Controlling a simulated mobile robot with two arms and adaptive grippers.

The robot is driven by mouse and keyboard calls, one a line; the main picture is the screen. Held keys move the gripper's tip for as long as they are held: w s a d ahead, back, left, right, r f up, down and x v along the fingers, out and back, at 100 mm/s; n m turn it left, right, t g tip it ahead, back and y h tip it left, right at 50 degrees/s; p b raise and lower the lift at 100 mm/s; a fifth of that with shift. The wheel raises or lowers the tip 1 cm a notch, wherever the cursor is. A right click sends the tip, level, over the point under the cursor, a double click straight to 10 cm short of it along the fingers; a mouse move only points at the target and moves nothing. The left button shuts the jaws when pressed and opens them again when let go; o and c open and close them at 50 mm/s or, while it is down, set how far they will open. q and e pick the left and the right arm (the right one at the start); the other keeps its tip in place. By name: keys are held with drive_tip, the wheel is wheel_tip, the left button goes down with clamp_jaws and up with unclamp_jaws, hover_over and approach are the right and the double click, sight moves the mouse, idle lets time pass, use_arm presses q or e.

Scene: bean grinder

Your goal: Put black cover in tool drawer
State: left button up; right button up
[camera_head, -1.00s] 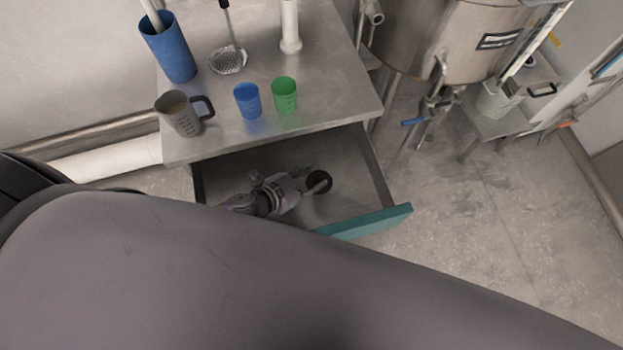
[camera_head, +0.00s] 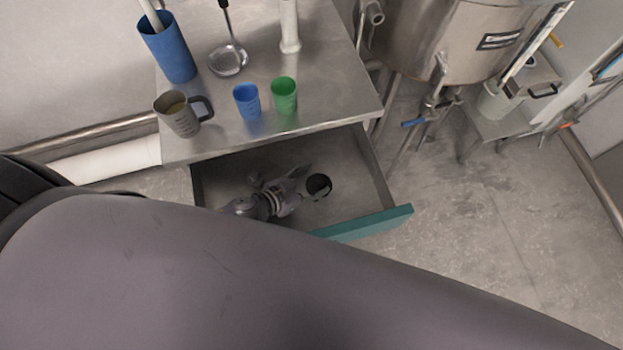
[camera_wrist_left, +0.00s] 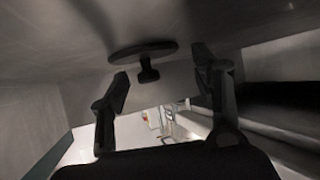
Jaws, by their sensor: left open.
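The black cover (camera_head: 319,184) is a small dark disc lying in the open tool drawer (camera_head: 345,170). It also shows in the left wrist view (camera_wrist_left: 143,50), as a flat disc with a short knob on it, near the drawer's grey surface. My left gripper (camera_head: 300,182) is inside the drawer, just left of the cover. In the left wrist view its two fingers (camera_wrist_left: 165,85) are spread apart, with the knob between and beyond them, not touching. The drawer's teal front (camera_head: 365,223) is pulled out. My right gripper is not in view.
Above the drawer is a metal table with a blue cup (camera_head: 247,101), a green cup (camera_head: 285,95), a grey jug (camera_head: 180,114), a tall blue container (camera_head: 168,48) and a ladle (camera_head: 228,58). My own large arm link blocks the lower view. Floor to the right is clear.

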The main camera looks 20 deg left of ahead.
use_arm(q)
drive_tip(key=shift+r, duration=0.25)
drive_tip(key=v, duration=1)
drive_tip(key=shift+s+a, duration=0.15)
drive_tip(key=shift+s, duration=0.05)
drive_tip(key=shift+v, duration=0.75)
